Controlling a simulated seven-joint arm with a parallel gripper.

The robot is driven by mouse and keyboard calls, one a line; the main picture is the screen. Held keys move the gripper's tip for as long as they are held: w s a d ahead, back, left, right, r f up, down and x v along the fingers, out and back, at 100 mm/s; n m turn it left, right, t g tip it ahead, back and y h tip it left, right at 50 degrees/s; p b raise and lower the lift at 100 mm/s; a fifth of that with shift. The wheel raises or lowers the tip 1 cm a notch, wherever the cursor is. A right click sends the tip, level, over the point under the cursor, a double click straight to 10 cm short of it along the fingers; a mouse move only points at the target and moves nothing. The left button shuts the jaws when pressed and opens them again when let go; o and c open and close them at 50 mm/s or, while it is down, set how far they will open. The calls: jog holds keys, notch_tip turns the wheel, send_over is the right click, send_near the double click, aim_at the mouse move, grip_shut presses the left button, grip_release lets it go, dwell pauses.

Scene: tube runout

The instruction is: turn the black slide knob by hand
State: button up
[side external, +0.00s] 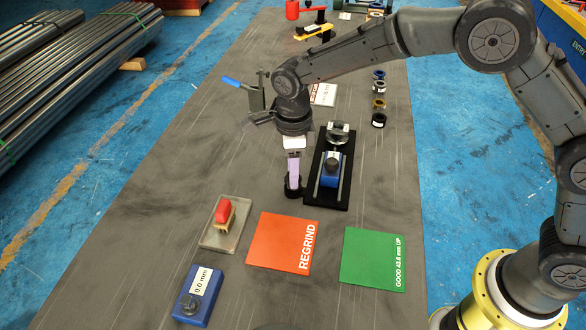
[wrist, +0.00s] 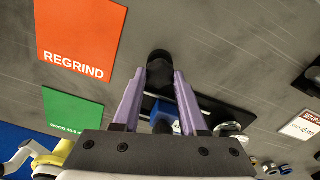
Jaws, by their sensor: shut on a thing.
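The black knob (side external: 293,193) stands at the left front corner of a black base plate (side external: 327,202). My gripper (side external: 293,183) points down with its pale purple fingers at the knob. In the wrist view, the knob (wrist: 160,62) shows between and just beyond the tips of my gripper (wrist: 160,76), which is shut on it. The fingers cover part of the knob. On the base plate sit a blue block (side external: 330,181) with a dark top and a round metal piece (side external: 338,133) behind it. The knob's join to the plate cannot be made out.
An orange REGRIND mat (side external: 280,240) and a green GOOD mat (side external: 373,258) lie in front. A red-topped brush (side external: 224,212) rests on a grey plate to the left. A blue 0.0 mm block (side external: 203,288) stands at the front left. Several small rings (side external: 379,105) stand behind.

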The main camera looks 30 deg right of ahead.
jog(key=o, duration=1)
jog(key=shift+o, duration=0.2)
jog(key=shift+r, duration=1.05)
